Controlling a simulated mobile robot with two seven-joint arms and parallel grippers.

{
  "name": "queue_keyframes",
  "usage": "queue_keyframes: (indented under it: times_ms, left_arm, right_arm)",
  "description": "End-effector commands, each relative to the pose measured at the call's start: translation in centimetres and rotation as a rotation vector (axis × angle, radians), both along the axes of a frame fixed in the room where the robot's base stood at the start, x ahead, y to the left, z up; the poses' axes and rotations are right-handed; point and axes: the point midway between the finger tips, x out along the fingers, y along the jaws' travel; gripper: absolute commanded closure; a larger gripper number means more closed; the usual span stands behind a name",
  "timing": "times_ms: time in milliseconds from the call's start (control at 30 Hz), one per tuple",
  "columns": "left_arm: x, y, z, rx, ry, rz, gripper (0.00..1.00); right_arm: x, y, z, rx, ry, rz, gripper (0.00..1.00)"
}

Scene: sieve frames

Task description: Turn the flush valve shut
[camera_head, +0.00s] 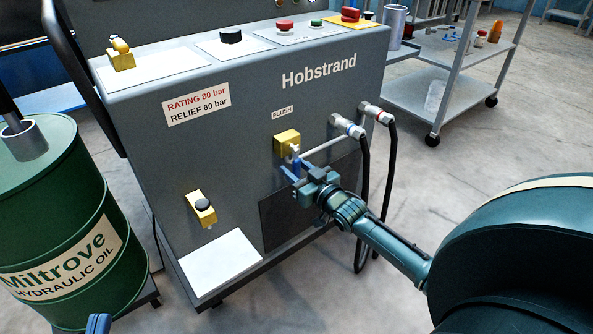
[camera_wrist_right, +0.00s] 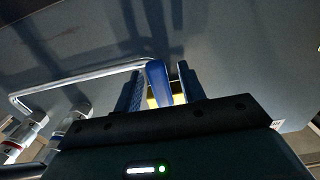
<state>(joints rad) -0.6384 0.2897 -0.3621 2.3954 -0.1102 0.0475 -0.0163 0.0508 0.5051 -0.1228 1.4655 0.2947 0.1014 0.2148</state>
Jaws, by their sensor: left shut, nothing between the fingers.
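The flush valve is a yellow block (camera_head: 287,141) on the grey panel under the FLUSH label. Its blue lever (camera_head: 296,162) hangs down in front of it. My right gripper (camera_head: 296,176) is at the lever. The fingers are open and not clamped. Only the blue tip of my left gripper (camera_head: 98,324) shows at the bottom left edge, away from the valve, shut and empty.
A silver pipe (camera_head: 330,144) runs right from the valve to hose fittings (camera_head: 347,126) with black hoses (camera_head: 365,185). Another yellow valve (camera_head: 201,207) is lower left. A green oil drum (camera_head: 62,215) stands left. A cart (camera_head: 440,82) stands behind right.

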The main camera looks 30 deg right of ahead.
Motion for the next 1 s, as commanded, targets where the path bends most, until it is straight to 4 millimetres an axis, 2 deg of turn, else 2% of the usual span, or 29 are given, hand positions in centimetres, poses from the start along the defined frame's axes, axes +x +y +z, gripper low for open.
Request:
queue_keyframes:
  times_ms: [67,567,1000]
  left_arm:
    - [-0.01,-0.01,0.08,0.000,-0.001,0.000,1.00]
    - [0.06,0.01,0.24,0.001,-0.006,0.000,1.00]
    - [0.07,0.04,0.41,0.004,-0.008,0.000,1.00]
  right_arm:
    - [-0.01,0.00,0.00,0.000,0.000,0.000,0.60]
    - [-0.04,0.01,-0.01,0.000,0.000,0.000,1.00]
    - [-0.05,0.07,0.04,0.009,0.001,0.000,1.00]
